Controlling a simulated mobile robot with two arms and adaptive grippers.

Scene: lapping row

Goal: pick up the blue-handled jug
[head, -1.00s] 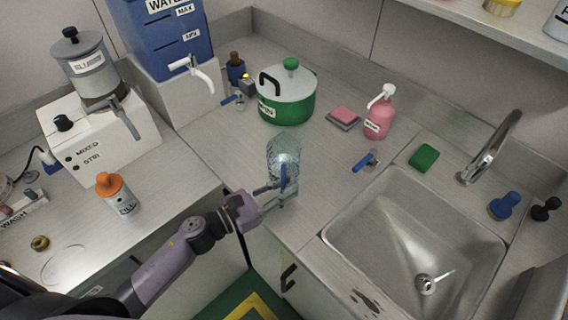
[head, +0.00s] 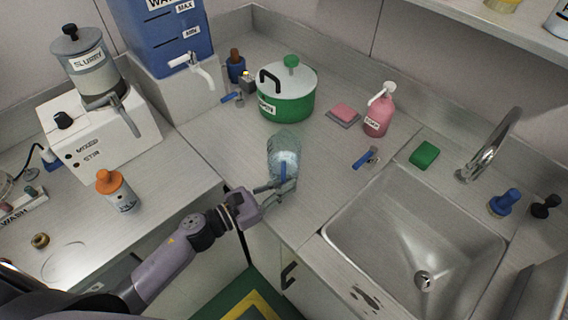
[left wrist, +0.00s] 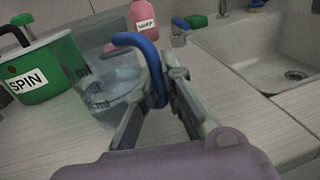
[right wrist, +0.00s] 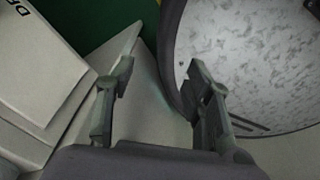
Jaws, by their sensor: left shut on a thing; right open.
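The blue-handled jug is a clear jug (head: 284,146) at the counter's front edge, left of the sink. Its blue handle faces my left gripper (head: 280,188). In the left wrist view the fingers of my left gripper (left wrist: 162,100) are shut on the blue handle (left wrist: 146,62), and the clear body (left wrist: 112,88) stands behind it. The jug looks upright; I cannot tell whether its base touches the counter. My right gripper (right wrist: 160,100) is open and empty in the right wrist view, beside a round speckled grey surface (right wrist: 255,60).
A green pot (head: 287,98) stands behind the jug, and a pink soap bottle (head: 379,112) is to the right. The sink (head: 340,215) lies to the right. A blue-handled valve (head: 366,158) sits near its rim. An orange-capped bottle (head: 117,192) stands on the left counter.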

